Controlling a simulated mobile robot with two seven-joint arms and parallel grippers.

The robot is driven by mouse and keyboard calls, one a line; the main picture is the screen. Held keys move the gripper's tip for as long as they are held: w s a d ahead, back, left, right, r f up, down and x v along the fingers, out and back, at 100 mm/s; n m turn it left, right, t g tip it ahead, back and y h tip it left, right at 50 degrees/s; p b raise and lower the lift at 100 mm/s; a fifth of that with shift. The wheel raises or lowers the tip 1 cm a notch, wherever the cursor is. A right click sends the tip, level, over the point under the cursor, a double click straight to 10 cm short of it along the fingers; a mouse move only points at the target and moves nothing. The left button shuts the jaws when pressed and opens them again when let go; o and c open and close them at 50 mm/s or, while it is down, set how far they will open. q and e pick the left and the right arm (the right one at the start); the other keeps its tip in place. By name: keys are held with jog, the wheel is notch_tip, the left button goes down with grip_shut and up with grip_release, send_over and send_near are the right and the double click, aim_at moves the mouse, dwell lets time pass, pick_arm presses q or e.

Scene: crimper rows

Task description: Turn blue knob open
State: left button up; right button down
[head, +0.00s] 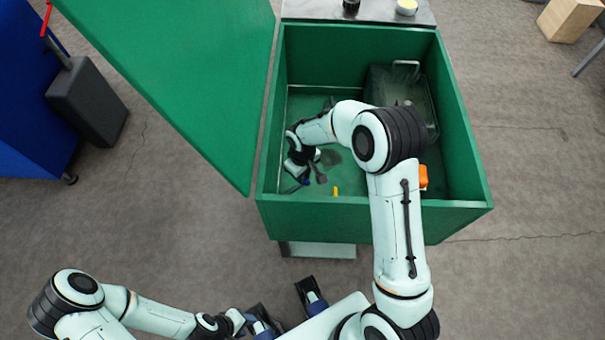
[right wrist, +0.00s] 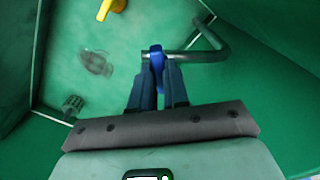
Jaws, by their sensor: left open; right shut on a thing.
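The blue knob (right wrist: 156,58) sits between my right gripper's fingertips in the right wrist view, beside a grey metal pipe (right wrist: 195,56). My right gripper (right wrist: 157,76) is shut on it. In the head view my right arm reaches into the green box (head: 345,218), and its gripper (head: 303,180) is low at the box's near left corner. The knob cannot be made out there behind the gripper. My left gripper (head: 286,310) is open and empty, outside the box at the bottom of the head view.
A yellow knob (right wrist: 112,8) is close by; it also shows in the head view (head: 335,191). A grey container (head: 412,85) and an orange object (head: 423,177) are at the box's right side. The green lid (head: 195,70) stands open at left. Box walls surround my right gripper.

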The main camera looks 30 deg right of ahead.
jog(key=n, duration=0.4)
jog(key=shift+n+p, duration=0.35)
jog(key=shift+n, duration=1.85)
jog(key=c, duration=1.1)
grip_release()
jog(key=shift+r, duration=0.15)
notch_tip(320, 180, up, 13)
jog(key=shift+r+p, duration=0.1)
jog(key=shift+p, duration=0.45)
